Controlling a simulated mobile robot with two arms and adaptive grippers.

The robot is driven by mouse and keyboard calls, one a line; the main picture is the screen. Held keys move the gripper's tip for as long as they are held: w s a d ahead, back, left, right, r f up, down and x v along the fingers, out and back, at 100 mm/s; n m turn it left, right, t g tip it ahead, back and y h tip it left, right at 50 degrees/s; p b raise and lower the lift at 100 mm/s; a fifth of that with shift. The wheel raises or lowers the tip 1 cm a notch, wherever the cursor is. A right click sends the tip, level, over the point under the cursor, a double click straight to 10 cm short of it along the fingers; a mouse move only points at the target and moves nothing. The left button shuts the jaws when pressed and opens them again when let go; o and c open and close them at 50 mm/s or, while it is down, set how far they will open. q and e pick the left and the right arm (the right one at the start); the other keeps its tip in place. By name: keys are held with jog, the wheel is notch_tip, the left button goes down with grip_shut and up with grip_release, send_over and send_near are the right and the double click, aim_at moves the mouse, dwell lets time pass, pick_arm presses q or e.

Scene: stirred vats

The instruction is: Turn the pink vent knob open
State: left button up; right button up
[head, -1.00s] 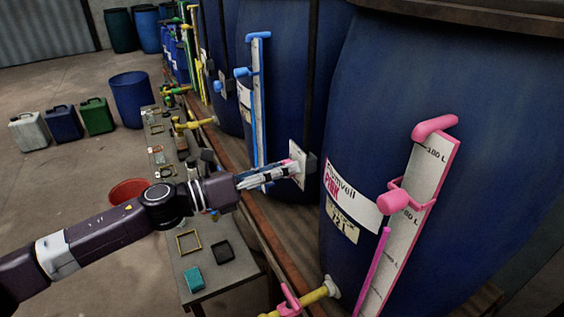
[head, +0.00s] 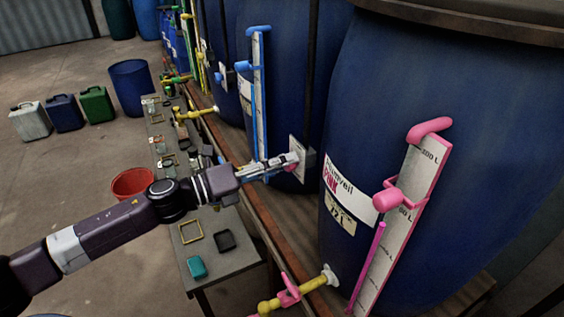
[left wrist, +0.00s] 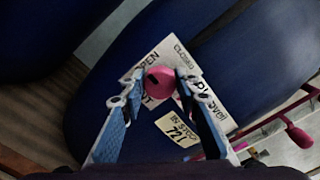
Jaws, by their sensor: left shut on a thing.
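The pink vent knob (left wrist: 160,82) is round, with a small dark mark on its left side, and sits on a white plate (left wrist: 183,62) lettered OPEN at left and CLOSED at right. My left gripper (left wrist: 162,88) is shut on the knob, one finger on each side of it. In the head view, the left gripper (head: 292,160) reaches the plate between two blue vats, and its fingers cover most of the knob. The pink-labelled vat (head: 440,130) stands to the right. My right gripper is not in view.
The pink level gauge (head: 410,205) stands out from the vat at right, above a yellow tap (head: 300,292) with a pink handle. A blue gauge pipe (head: 258,100) rises just behind my left gripper. A low table (head: 217,262) with small trays lies under my left arm.

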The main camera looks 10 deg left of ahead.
pick_arm(q)
jog(key=o, duration=1.2)
jog(key=shift+c, duration=0.2)
jog(key=shift+a, duration=0.1)
jog(key=v, duration=1.2)
jog(key=shift+w, duration=0.1)
